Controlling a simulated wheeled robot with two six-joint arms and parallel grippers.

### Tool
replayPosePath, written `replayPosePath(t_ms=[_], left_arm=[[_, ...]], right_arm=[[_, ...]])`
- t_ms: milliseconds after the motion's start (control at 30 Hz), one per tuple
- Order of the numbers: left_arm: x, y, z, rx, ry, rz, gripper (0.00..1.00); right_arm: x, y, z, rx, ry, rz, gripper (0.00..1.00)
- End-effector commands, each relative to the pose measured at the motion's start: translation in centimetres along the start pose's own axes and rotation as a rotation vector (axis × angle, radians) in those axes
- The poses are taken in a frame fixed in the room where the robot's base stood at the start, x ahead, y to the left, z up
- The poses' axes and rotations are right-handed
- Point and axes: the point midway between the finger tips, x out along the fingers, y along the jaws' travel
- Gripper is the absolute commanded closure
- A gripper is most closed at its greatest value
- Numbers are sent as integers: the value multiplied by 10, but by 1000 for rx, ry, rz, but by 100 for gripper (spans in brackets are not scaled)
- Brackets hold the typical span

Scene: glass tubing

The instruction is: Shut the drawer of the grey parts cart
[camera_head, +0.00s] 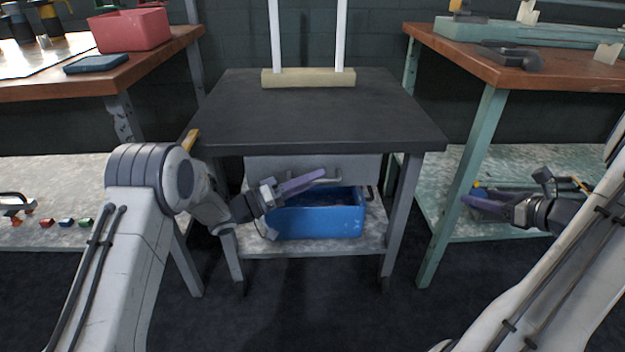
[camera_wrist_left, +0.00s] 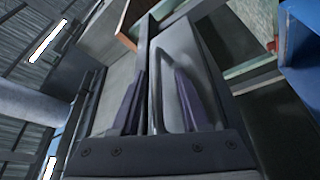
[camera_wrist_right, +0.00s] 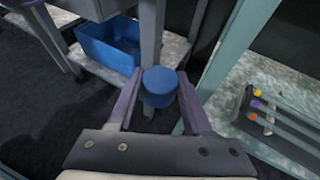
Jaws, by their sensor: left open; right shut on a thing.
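The grey parts cart (camera_head: 310,110) stands in the middle of the head view with a dark top. Its grey drawer front (camera_head: 350,167) shows just under the top edge; no drawer interior is visible, and I cannot tell whether a small gap remains. My left gripper (camera_head: 300,186) is open at the drawer's bar handle (camera_head: 332,180). In the left wrist view the handle (camera_wrist_left: 157,85) rises between the open fingers; contact is unclear. My right gripper (camera_head: 482,202) is away to the right of the cart. In its wrist view it is shut on a blue cylindrical piece (camera_wrist_right: 159,87).
A blue bin (camera_head: 318,222) sits on the cart's lower shelf, below the drawer. A wooden-topped bench (camera_head: 170,50) stands to the left and a green-legged bench (camera_head: 575,85) to the right. Dark floor (camera_head: 320,315) in front of the cart is clear.

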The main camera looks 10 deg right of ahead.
Motion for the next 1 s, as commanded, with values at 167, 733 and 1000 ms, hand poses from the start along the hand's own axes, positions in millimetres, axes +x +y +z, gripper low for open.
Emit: replayPosePath(t_ms=[167,733,1000], left_arm=[[-18,1,-2,-2,3,-3,55],[-116,0,-1,-1,1,-1,55],[-120,0,0,-1,1,0,55]], right_arm=[[-3,0,7,0,0,0,100],[-12,0,28,0,0,0,100],[-12,0,28,0,0,0,100]])
